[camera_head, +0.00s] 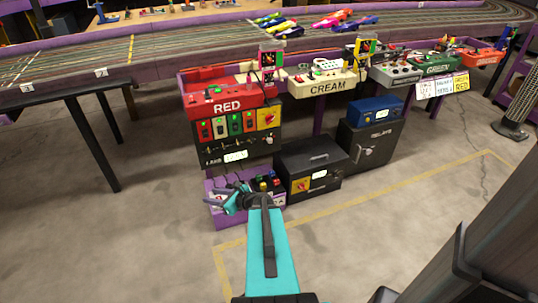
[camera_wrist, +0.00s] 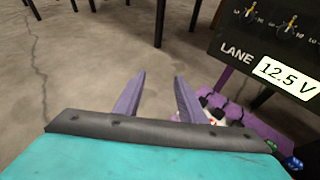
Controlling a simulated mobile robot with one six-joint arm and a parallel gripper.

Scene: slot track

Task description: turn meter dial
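My gripper (camera_head: 233,200) is at the end of my teal arm, in front of the low purple tray. In the wrist view its two purple fingers (camera_wrist: 160,95) are spread apart with nothing between them. No dial is clearly labelled as the meter dial. The lane panel's display reads 12.5 V (camera_wrist: 287,77). My gripper is apart from both yellow patches.
The purple tray (camera_head: 215,188) holds small dark parts and clips, partly hidden by my arm. Red (camera_head: 222,95) and cream (camera_head: 322,82) consoles stand above the boxes. A blue box (camera_head: 375,109) sits on the relays cabinet (camera_head: 370,148). Concrete floor left and front is clear.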

